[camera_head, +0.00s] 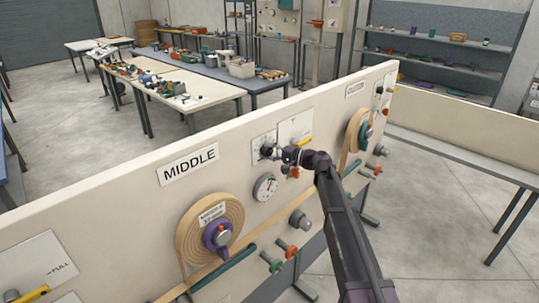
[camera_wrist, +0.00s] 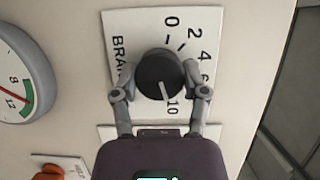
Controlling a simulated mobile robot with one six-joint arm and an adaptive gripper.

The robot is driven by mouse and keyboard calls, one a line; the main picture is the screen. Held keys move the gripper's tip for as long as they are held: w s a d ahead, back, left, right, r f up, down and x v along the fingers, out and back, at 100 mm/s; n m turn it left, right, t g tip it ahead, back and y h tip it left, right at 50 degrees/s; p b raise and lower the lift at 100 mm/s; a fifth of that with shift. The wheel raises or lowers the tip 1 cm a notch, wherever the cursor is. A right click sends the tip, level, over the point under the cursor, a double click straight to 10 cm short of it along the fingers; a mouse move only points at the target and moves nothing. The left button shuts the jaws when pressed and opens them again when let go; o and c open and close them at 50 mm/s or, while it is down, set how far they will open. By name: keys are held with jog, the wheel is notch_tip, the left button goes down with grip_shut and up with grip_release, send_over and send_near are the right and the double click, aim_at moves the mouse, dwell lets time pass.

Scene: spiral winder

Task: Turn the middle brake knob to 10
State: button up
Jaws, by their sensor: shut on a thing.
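The black brake knob (camera_wrist: 160,75) sits on a white plate (camera_wrist: 118,30) with a dial of numbers from 0 to 10 in the wrist view. Its white pointer line points at the 10, or very close to it. My gripper (camera_wrist: 160,85) is shut on the knob, one finger on each side of it. Part of the "BRAKE" lettering and the 8 are hidden by the knob and fingers. In the head view my gripper (camera_head: 278,153) reaches the knob (camera_head: 267,150) on the panel, right of the MIDDLE sign (camera_head: 188,165).
A round gauge (camera_head: 265,187) is just below the knob; it also shows in the wrist view (camera_wrist: 14,85). A tan spiral roll (camera_head: 236,207) with a purple hub is at lower left. Orange and green knobs (camera_head: 284,247) stick out below. Another roll (camera_head: 352,128) is at right.

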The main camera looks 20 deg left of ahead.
dwell(0.5)
jog(key=o, duration=1.1)
jog(key=shift+o, duration=0.2)
jog(key=d, duration=1.2)
jog(key=s+d+f+h+b, duration=0.1)
jog(key=s+d+f+h, duration=0.5)
jog(key=d, duration=0.7)
jog(key=s+d+f+h+b, duration=0.2)
jog(key=s+d+f+h, duration=0.4)
jog(key=s+d+f, duration=0.3)
jog(key=s+d+f+h+b, duration=0.2)
jog(key=s+d+f+h, duration=0.4)
jog(key=d, duration=1)
jog(key=s+f, duration=0.2)
jog(key=s, duration=0.2)
jog(key=shift+d+f, duration=0.3)
jog(key=shift+d, duration=0.05)
